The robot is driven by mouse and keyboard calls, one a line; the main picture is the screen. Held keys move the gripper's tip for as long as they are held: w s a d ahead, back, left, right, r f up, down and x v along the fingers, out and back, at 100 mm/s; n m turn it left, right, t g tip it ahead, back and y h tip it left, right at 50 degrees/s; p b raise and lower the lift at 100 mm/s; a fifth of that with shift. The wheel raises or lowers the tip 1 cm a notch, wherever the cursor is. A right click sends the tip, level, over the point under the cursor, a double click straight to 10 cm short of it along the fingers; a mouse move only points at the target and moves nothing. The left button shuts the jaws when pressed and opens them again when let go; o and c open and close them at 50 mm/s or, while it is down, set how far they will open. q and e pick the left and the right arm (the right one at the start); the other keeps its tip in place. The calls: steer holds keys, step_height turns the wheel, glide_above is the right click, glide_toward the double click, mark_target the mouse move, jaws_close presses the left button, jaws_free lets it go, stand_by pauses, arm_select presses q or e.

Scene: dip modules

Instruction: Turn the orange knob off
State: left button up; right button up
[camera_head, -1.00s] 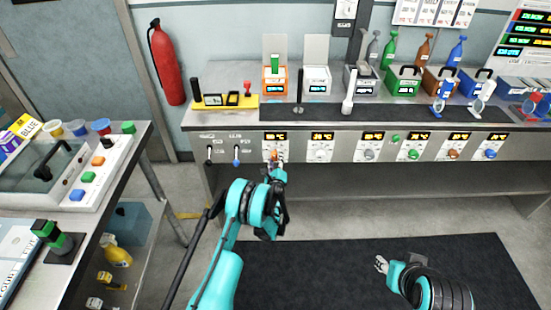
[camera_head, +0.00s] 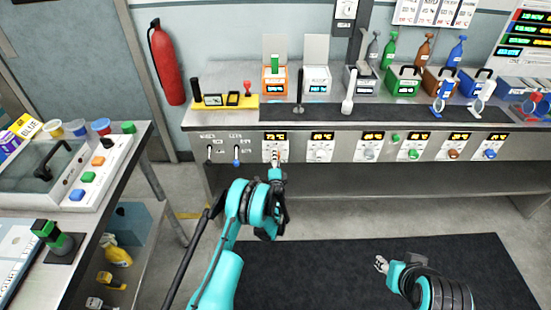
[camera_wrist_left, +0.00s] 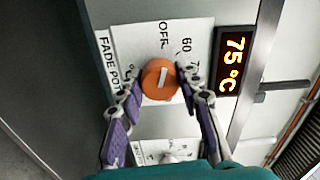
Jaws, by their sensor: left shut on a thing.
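The orange knob (camera_wrist_left: 160,79) sits on a white dial plate in the left wrist view, with a white pointer mark on its face. The plate reads OFF, 60 and 75 around the knob. A display (camera_wrist_left: 233,60) beside it reads 75 °C. My left gripper (camera_wrist_left: 158,84) is shut on the knob, one finger on each side. In the head view my left gripper (camera_head: 275,162) is at the bench's front panel below the leftmost display (camera_head: 275,137) and hides most of the knob. My right gripper (camera_head: 381,264) is low over the dark mat, away from the bench; its fingers are too small to judge.
Other knobs, white (camera_head: 320,154), grey, green (camera_head: 413,154), brown and blue, line the panel to the right. A side table (camera_head: 112,170) stands at the left. The dark floor mat (camera_head: 330,270) is clear.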

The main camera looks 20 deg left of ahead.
arm_select(q)
steer(key=shift+n, duration=0.6)
steer(key=o, duration=1.2)
steer(key=shift+c, duration=0.2)
